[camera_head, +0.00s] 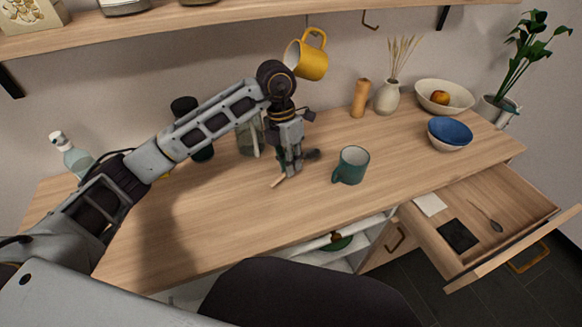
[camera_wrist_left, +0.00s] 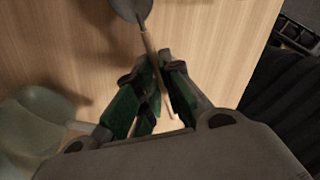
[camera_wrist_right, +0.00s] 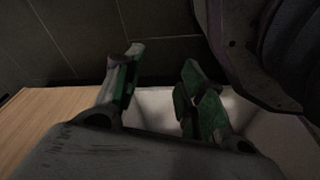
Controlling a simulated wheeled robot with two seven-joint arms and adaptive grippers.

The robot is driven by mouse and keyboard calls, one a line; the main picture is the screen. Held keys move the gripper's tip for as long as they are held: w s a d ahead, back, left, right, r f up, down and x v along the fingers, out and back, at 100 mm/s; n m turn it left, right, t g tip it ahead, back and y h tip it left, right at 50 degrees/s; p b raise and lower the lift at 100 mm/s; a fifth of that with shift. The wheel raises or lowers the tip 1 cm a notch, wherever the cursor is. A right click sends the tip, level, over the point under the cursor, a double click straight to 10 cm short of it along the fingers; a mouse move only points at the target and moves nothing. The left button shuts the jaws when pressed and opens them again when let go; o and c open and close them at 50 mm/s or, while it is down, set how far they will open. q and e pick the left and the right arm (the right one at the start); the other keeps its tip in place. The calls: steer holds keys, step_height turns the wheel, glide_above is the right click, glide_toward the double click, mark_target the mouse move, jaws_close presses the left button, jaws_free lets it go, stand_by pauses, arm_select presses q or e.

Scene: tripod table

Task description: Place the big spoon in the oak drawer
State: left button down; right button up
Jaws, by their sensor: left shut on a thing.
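The big spoon has a light wooden handle (camera_head: 277,182) and a dark bowl (camera_head: 312,154). My left gripper (camera_head: 290,172) is shut on the handle, over the middle of the worktop. In the left wrist view, the handle (camera_wrist_left: 152,45) passes between the left fingertips (camera_wrist_left: 154,68), with the dark round bowl at the top edge. I cannot tell whether the spoon touches the worktop. The oak drawer (camera_head: 455,262) is pulled open at the lower right. My right gripper (camera_wrist_right: 162,58) shows only in its wrist view, open and empty.
The drawer holds a white card (camera_head: 430,204), a black square (camera_head: 458,236) and a small dark spoon (camera_head: 487,216). A green mug (camera_head: 351,166) stands right of my left gripper; a blue bowl (camera_head: 451,131) is near the drawer. A yellow mug (camera_head: 308,62) hangs above. The front worktop is clear.

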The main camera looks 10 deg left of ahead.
arm_select(q)
step_height(320, 180, up, 6)
steer(key=shift+r, duration=0.1)
steer(key=shift+r+p, duration=0.3)
steer(key=shift+r, duration=0.35)
arm_select(e)
steer(key=shift+s+d+f, duration=0.3)
steer(key=shift+d+f, duration=0.1)
steer(key=shift+f, duration=0.15)
steer(key=shift+s+d+f, duration=0.25)
steer(key=shift+d+f, duration=0.1)
steer(key=shift+f, duration=0.2)
steer(key=shift+a, duration=0.1)
steer(key=shift+s+a, duration=0.1)
steer(key=shift+s, duration=0.05)
